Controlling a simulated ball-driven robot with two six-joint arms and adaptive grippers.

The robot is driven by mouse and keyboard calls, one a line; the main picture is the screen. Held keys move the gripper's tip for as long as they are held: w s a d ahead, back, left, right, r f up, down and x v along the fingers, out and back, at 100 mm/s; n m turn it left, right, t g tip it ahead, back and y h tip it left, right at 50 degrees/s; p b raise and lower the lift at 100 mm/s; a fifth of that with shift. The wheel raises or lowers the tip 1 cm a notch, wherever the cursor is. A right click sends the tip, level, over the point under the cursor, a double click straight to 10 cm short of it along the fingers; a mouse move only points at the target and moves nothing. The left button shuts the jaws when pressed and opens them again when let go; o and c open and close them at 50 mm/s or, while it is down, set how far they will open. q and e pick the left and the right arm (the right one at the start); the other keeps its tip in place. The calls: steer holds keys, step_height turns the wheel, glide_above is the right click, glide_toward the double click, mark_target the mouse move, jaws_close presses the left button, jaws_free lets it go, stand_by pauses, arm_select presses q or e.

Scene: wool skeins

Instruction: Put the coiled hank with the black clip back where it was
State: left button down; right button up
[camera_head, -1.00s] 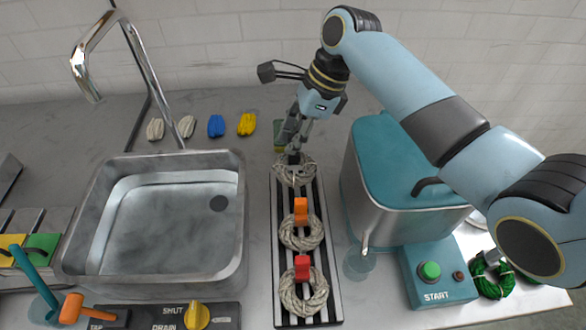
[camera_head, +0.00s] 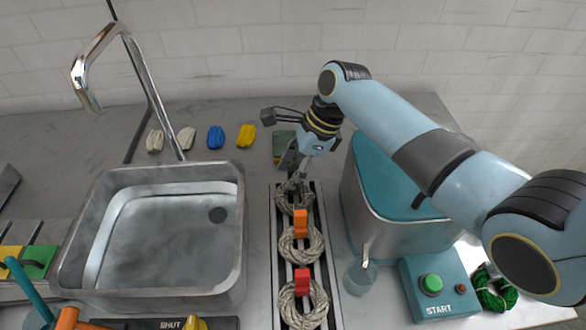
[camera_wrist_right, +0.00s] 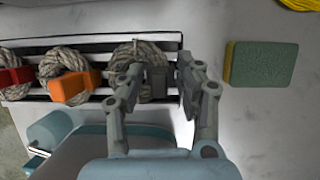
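The coiled hank with the black clip (camera_head: 294,200) is a grey-beige rope ring at the far end of the slatted rack (camera_head: 280,270). It also shows in the right wrist view (camera_wrist_right: 124,54), lying on the slats, with its black clip (camera_wrist_right: 157,80) upright. My right gripper (camera_head: 292,180) is over this hank. In the right wrist view its fingers (camera_wrist_right: 160,76) stand on either side of the black clip, with a visible gap on the right; they look open. Fingers partly hide the hank. My left gripper is not in view.
Hanks with an orange clip (camera_head: 300,222) and a red clip (camera_head: 302,281) lie nearer on the rack. A sink (camera_head: 150,282) is left, a teal-lidded container (camera_head: 385,175) right.

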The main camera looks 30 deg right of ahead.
steer(key=v, duration=1.2)
steer(key=shift+p, duration=0.45)
steer(key=shift+s, duration=0.1)
